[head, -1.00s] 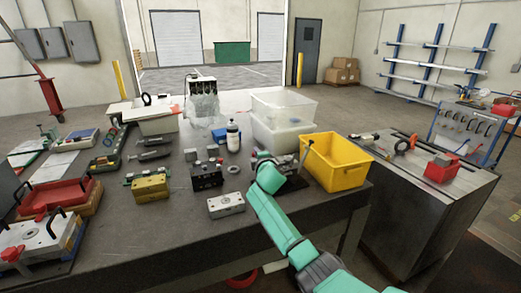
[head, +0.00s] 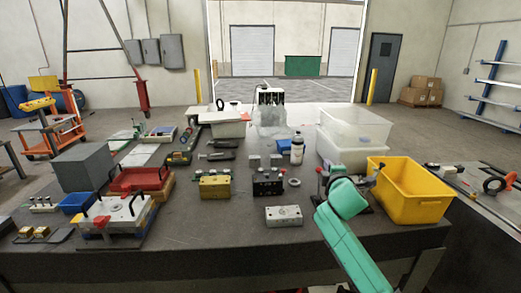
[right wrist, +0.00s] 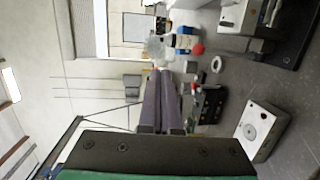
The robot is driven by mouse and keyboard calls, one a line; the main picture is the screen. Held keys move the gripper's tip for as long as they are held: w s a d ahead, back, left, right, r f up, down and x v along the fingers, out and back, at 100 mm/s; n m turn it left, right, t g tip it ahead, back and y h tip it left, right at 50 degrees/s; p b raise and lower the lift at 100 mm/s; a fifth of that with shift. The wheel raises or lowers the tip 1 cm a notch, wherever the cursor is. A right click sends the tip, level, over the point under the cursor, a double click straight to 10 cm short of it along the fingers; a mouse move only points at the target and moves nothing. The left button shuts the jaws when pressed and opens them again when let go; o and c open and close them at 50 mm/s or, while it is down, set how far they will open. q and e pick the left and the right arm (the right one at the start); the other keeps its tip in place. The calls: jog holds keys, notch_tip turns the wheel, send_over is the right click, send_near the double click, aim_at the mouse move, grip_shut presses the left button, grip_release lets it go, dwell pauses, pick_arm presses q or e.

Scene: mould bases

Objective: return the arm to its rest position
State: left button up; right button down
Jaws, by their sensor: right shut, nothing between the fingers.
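My right arm comes in from the lower right in the head view, over the front right part of the grey table (head: 210,255), beside the yellow bin (head: 412,200). Its wrist hides most of its gripper there. In the right wrist view my right gripper (right wrist: 161,75) shows two dark fingers lying together, shut and empty. It points over the table, apart from the black block (right wrist: 209,104) and the steel plate with a round hole (right wrist: 261,131). That steel plate also lies left of my arm in the head view (head: 284,216). My left gripper is in neither view now.
Clear plastic boxes (head: 350,150) stand behind my right arm. A brass-coloured block (head: 215,187), a white bottle (head: 297,150) and a red tray (head: 139,181) stand on the table. An orange cart (head: 52,132) stands beyond on the left.

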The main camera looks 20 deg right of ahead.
jog(key=s+a+f+m+g+y, duration=0.25)
jog(key=s+a+f, duration=0.35)
jog(key=f, duration=0.4)
jog(key=s+a+f+m+g+y, duration=0.25)
jog(key=s+a+f, duration=0.25)
jog(key=a+f, duration=0.4)
jog(key=s+a+f+m+g+y, duration=0.25)
jog(key=s+a+f, duration=0.25)
jog(key=s, duration=0.4)
jog(key=s+a+f+m+g+y, duration=0.1)
jog(key=s+a+f+m+g, duration=0.3)
jog(key=s, duration=0.5)
notch_tip(320, 180, down, 24)
jog(key=s+n, duration=0.1)
jog(key=s, duration=0.1)
jog(key=s+d+f+g, duration=0.2)
jog(key=s+f, duration=1.1)
jog(key=s, duration=0.3)
jog(key=shift+s+f+b, duration=0.2)
jog(key=shift+f+b, duration=0.2)
jog(key=shift+h, duration=0.25)
